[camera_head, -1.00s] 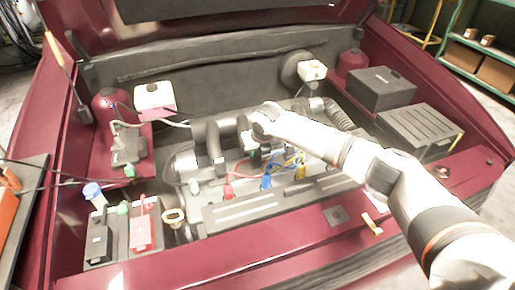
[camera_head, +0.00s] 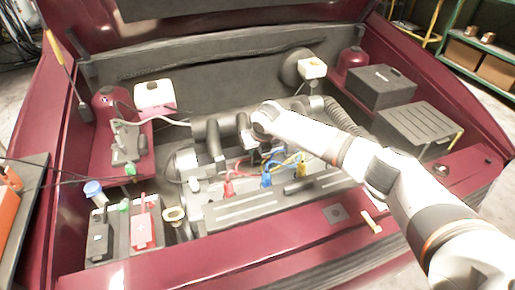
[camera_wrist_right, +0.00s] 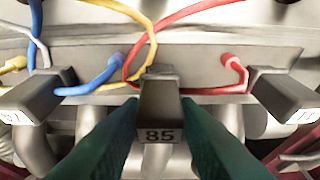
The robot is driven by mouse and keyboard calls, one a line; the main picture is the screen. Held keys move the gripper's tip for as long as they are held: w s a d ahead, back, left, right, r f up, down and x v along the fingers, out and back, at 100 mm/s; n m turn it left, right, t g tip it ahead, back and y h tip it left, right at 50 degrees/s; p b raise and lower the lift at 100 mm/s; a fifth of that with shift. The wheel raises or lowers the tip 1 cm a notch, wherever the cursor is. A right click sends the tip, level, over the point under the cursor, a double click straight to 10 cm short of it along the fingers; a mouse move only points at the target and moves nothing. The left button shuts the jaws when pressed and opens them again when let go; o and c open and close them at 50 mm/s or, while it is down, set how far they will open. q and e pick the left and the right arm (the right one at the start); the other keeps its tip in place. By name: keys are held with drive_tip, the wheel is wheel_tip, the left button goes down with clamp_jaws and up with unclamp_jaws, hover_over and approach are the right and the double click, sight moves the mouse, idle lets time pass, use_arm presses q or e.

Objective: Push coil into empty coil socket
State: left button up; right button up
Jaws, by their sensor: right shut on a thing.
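My right gripper (camera_head: 254,146) reaches over the engine from the right in the head view; its fingertips are small and partly hidden there. In the right wrist view its green fingers (camera_wrist_right: 159,112) are shut on a dark coil (camera_wrist_right: 159,92) labelled 85, with one finger on each side. Two similar dark coils, one at the left (camera_wrist_right: 35,97) and one at the right (camera_wrist_right: 283,94), stand beside it, apart from the fingers. The socket under the held coil is hidden, and I cannot tell how deep the coil sits. My left gripper is not in view.
Blue, yellow and red wires run behind the held coil, with a blue plug (camera_wrist_right: 115,62) and a red plug (camera_wrist_right: 232,62). The engine cover (camera_head: 247,208) lies in front. A battery (camera_head: 120,238) is at front left, and a black box (camera_head: 380,88) at back right.

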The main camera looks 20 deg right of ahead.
drive_tip(key=shift+f, duration=0.15)
drive_tip(key=shift+f, duration=0.4)
drive_tip(key=o, duration=1.1)
drive_tip(key=shift+c, duration=0.2)
